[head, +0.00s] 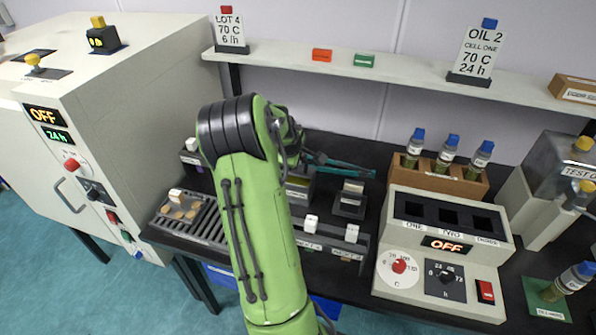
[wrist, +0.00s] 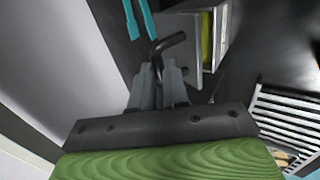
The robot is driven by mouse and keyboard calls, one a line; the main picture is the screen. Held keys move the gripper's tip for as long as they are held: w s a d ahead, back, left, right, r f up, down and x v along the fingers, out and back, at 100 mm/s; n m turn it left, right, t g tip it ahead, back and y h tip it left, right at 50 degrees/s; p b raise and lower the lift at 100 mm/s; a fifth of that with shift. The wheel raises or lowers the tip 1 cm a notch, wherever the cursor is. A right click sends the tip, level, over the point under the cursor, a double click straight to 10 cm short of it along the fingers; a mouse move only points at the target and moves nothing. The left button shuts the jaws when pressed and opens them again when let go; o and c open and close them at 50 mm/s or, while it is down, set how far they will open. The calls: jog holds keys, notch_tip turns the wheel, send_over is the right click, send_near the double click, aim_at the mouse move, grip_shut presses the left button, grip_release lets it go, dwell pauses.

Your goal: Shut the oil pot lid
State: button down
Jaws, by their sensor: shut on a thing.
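In the wrist view my gripper (wrist: 160,78) is shut on a dark bent rod (wrist: 172,42), like a crooked handle; what the rod belongs to is unclear. In the head view my green arm hides the gripper. A grey metal pot (head: 556,158) with a label that starts "TEST" stands at the far right of the head view, cut off by the edge. A yellow knob (head: 583,144) sits on its top and another yellow knob (head: 587,186) is lower at the right. I cannot tell whether its lid is open or shut. My gripper is far left of it.
A control block (head: 445,255) with dark slots reads OFF. Behind it a wooden rack (head: 438,178) holds blue-capped bottles. A white oven cabinet (head: 150,100) stands left. Teal tongs-like pieces (head: 340,166) lie behind my arm. A shelf (head: 390,72) with signs runs along the wall.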

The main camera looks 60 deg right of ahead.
jog(key=a+f+h+b, duration=0.2)
jog(key=b, duration=0.5)
jog(key=shift+w+a+f+t+h, duration=0.1)
jog(key=shift+a+f+t+h, duration=0.05)
jog(key=shift+f+t+h, duration=0.2)
jog(key=h+b, duration=0.1)
jog(key=b, duration=0.3)
jog(key=shift+a+f, duration=0.15)
jog(key=shift+a, duration=0.25)
jog(key=shift+h, duration=0.25)
jog(key=c, duration=1.2)
grip_release()
jog(key=shift+o, duration=0.2)
jog(key=shift+s, duration=0.2)
jog(key=p+v, duration=0.4)
jog(key=v, duration=1.1)
jog(key=shift+a+r+p, duration=0.25)
jog(key=shift+a+p, duration=0.05)
jog(key=shift+p, duration=0.05)
